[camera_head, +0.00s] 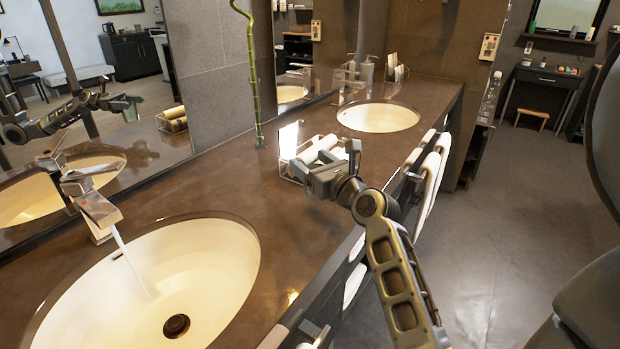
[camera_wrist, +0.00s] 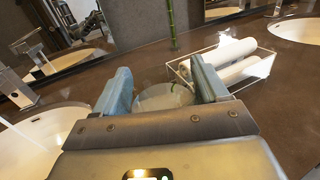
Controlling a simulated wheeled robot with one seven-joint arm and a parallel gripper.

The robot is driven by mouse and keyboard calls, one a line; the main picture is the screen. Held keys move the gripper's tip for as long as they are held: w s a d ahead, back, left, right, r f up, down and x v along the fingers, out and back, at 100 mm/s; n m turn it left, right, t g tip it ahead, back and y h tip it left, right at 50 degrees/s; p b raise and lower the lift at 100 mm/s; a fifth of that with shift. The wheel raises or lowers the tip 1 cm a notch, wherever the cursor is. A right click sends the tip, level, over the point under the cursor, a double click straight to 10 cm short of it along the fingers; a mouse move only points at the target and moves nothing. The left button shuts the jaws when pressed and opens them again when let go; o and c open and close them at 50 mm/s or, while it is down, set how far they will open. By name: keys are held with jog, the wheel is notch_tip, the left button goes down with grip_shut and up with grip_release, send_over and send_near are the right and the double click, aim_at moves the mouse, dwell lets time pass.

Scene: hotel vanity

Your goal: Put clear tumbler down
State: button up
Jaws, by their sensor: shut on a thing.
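The clear tumbler (camera_wrist: 163,97) shows in the wrist view as a round, see-through rim between the two blue-grey fingers of my gripper (camera_wrist: 163,84). The fingers are shut on it from both sides. In the head view my gripper (camera_head: 318,178) is over the brown vanity counter (camera_head: 240,187), between the two basins and just in front of the rolled-towel tray. I cannot make out the tumbler there. Its base is hidden in both views, so I cannot tell whether it touches the counter.
A clear tray (camera_wrist: 268,62) of rolled white towels (camera_wrist: 235,50) sits close beyond my gripper. A green bamboo stalk (camera_head: 252,75) stands by the mirror. The near basin (camera_head: 190,275) has running water; the far basin (camera_head: 378,117) is beyond the tray. Bare counter lies left of my gripper.

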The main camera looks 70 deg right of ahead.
jog(key=shift+w+a+f, duration=0.1)
jog(key=shift+w, duration=0.15)
jog(key=shift+f, duration=0.4)
jog(key=shift+f+b, duration=0.75)
jog(key=shift+f, duration=0.85)
jog(key=shift+f, duration=0.15)
jog(key=o, duration=1.2)
jog(key=shift+c, duration=0.2)
